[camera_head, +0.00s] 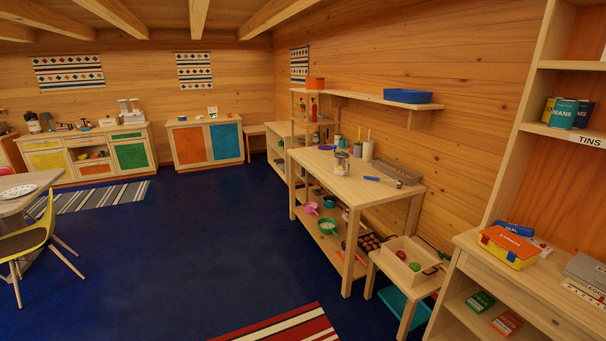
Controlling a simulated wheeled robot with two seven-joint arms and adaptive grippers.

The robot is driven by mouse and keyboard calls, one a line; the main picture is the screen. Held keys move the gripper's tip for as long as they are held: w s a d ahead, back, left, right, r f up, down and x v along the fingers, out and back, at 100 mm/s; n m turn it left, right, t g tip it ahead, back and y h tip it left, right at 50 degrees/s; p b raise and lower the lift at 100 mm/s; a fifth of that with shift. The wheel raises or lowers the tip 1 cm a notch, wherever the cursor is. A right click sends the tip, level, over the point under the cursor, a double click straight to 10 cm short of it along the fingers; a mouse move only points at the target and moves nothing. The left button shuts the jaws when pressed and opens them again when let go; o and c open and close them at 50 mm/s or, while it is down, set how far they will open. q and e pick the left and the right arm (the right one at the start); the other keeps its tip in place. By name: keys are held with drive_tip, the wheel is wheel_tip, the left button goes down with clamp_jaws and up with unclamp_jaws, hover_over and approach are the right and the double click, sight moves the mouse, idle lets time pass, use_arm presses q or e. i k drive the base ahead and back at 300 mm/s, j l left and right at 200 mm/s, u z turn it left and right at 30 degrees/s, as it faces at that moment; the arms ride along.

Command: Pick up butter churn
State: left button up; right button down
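A glass jar-like vessel (341,163) with a darker top stands upright on the wooden worktable (345,190) at centre right. It may be the butter churn, but it is too small here to be sure. A white upright roll (367,151) and a blue-handled utensil (380,180) are near it on the same tabletop. Neither of my grippers is in view.
Open blue floor (190,250) lies in front of the worktable. A low stool (410,277) bearing a wooden box stands by its near end. A yellow chair (30,245) is at left, a shelf unit with a toolbox (509,246) at right.

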sight(342, 165)
drive_tip(key=i+z, duration=0.1)
drive_tip(key=i, duration=0.75)
drive_tip(key=i+j+z, duration=0.1)
drive_tip(key=i, duration=0.75)
drive_tip(key=i+j+z, duration=0.15)
drive_tip(key=i+z, duration=0.25)
drive_tip(key=i+j+z, duration=0.3)
drive_tip(key=z, duration=0.15)
drive_tip(key=i+j+z, duration=0.65)
drive_tip(key=j+z, duration=0.15)
drive_tip(key=i+j+z, duration=0.15)
drive_tip(key=j, duration=0.2)
drive_tip(key=i+j+z, duration=0.15)
drive_tip(key=j, duration=0.25)
drive_tip(key=k, duration=0.05)
